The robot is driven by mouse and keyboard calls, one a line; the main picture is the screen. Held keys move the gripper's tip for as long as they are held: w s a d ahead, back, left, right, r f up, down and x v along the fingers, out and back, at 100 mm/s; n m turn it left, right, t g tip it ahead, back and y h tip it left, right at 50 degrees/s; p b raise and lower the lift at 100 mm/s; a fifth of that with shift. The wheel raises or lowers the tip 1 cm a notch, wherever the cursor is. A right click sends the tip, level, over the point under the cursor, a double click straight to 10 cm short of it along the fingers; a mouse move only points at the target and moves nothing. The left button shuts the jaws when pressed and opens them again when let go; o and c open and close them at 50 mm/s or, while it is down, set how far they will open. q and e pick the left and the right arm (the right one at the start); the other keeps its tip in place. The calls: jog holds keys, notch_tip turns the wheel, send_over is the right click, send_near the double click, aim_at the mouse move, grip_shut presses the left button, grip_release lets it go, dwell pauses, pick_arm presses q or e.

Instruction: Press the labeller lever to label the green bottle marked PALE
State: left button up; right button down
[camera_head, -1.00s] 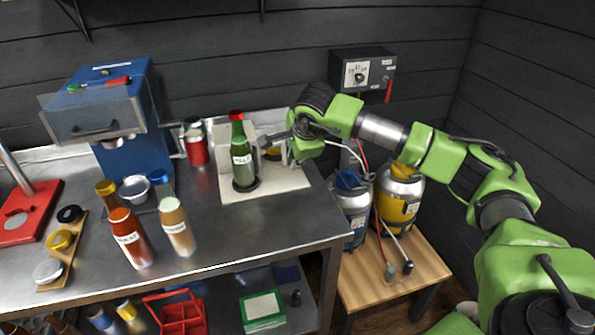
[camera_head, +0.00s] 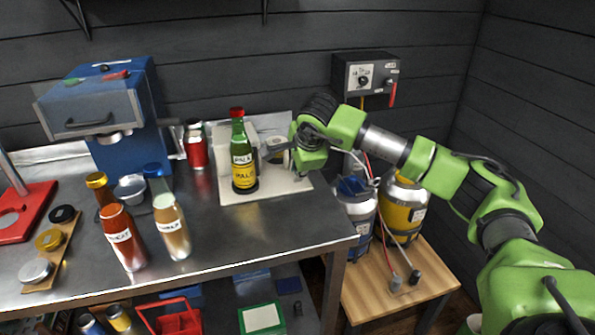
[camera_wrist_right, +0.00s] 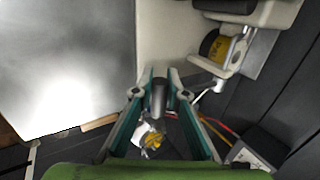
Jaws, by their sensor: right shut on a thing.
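The green bottle (camera_head: 241,135) with a red cap stands upright on the pale labeller (camera_head: 278,187). Its white band reads PALE, and a yellow label sits below that band. My right gripper (camera_head: 287,151) is at the labeller's right side, next to the bottle but apart from it. In the right wrist view its fingers (camera_wrist_right: 158,94) are closed around the grey end of the labeller lever (camera_wrist_right: 158,102). The labeller's yellow label roll (camera_wrist_right: 214,46) shows in the wrist view. Most of the lever is hidden by the gripper in the head view. My left gripper is out of view.
A red-brown bottle (camera_head: 124,240) and a tan bottle (camera_head: 172,228) stand at the bench front. A blue machine (camera_head: 128,140) stands at the back left, near a red can (camera_head: 196,150). Gas cylinders (camera_head: 402,212) stand right of the bench.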

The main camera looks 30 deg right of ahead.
jog(key=shift+s+f, duration=0.1)
jog(key=shift+f, duration=0.15)
jog(key=c, duration=2)
grip_release()
jog(key=shift+r, duration=0.1)
jog(key=shift+r, duration=0.15)
jog(key=shift+s+r, duration=0.15)
jog(key=shift+r, duration=0.15)
jog(key=v, duration=1.1)
jog(key=shift+a, duration=0.1)
